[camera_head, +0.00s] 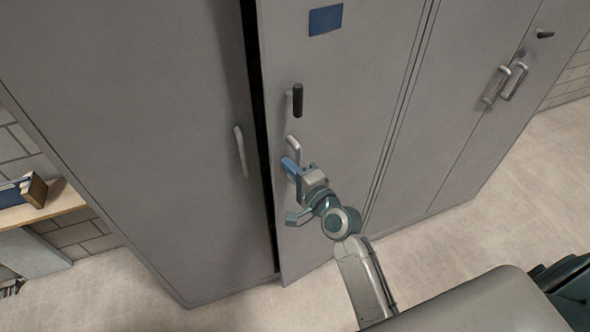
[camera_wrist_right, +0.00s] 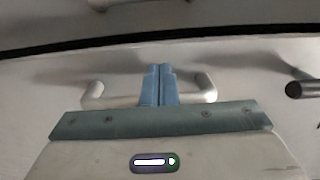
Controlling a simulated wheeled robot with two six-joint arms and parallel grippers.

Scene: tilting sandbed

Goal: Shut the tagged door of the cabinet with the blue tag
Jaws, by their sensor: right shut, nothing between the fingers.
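The tagged door (camera_head: 350,70) is grey, with a blue tag (camera_head: 325,19) near its top. It stands slightly ajar, with a dark gap (camera_head: 262,130) along its left edge. It has a black-gripped lever (camera_head: 297,100) and a pale pull handle (camera_head: 292,143) below it. My right gripper (camera_head: 290,168) is at the pull handle, its blue fingers shut and empty. In the right wrist view, the shut fingers (camera_wrist_right: 158,85) overlap the pull handle's middle (camera_wrist_right: 207,88); I cannot tell whether they touch it. My left gripper is out of view.
The neighbouring left door (camera_head: 150,120) has its own pull handle (camera_head: 241,150) and looks shut. Another cabinet (camera_head: 470,110) stands at the right. A wooden shelf (camera_head: 50,208) is at the far left. The pale floor (camera_head: 440,240) in front is clear.

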